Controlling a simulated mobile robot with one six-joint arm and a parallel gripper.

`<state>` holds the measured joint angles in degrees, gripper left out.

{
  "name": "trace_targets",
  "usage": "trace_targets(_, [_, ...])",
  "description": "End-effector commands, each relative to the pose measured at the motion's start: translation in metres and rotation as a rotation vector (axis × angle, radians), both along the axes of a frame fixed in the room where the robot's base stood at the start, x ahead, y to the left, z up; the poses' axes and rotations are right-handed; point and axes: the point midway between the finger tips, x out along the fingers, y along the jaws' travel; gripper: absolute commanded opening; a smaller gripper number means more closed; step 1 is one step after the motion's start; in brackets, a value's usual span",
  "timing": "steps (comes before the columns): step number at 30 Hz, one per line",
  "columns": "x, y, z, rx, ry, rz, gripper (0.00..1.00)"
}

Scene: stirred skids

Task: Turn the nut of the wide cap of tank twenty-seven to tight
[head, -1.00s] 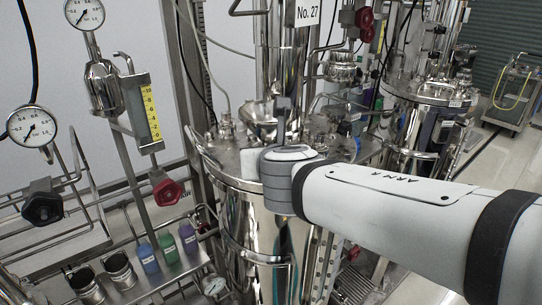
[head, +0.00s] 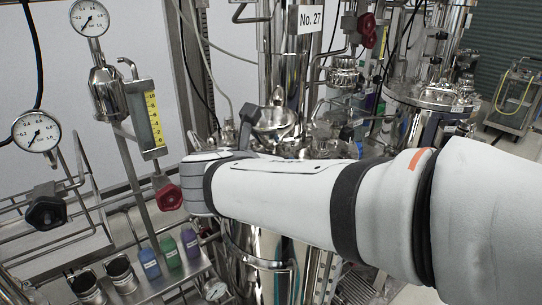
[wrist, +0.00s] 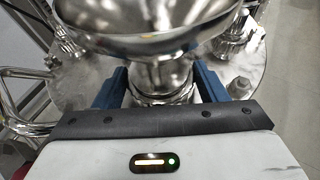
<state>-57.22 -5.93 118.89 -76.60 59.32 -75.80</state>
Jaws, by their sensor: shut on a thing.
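Tank twenty-seven (head: 262,242) is a shiny steel vessel in the middle of the head view, below the label "No. 27" (head: 310,19). In the wrist view the wide cap (wrist: 160,38) is a broad polished bowl shape narrowing to a neck. Ring-like metal, the nut (wrist: 163,98), shows under the neck, partly hidden by my gripper's body. My gripper (wrist: 160,76) has one blue finger on each side of the neck and is shut on the nut. In the head view my arm hides the fingers and part of the lid. The nut's tightness cannot be told.
Other fittings (wrist: 232,45) stand on the lid near my fingers. A pipe loop (wrist: 25,100) is at the left. In the head view, a red-knobbed valve (head: 168,196), a yellow-scaled gauge (head: 152,118) and bottles (head: 170,252) are close left of my wrist.

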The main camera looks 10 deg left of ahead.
Motion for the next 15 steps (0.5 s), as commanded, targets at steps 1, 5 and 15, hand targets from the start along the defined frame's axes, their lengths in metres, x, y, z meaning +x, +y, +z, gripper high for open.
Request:
trace_targets(1, [0.0003, 0.0014, 0.0009, -0.003, 0.001, -0.023, 0.43])
trace_targets(5, [0.0004, 0.0026, 0.0015, -0.003, 0.000, -0.088, 0.43])
trace_targets(15, [0.0013, 0.0045, 0.0020, -0.002, 0.001, -0.258, 0.43])
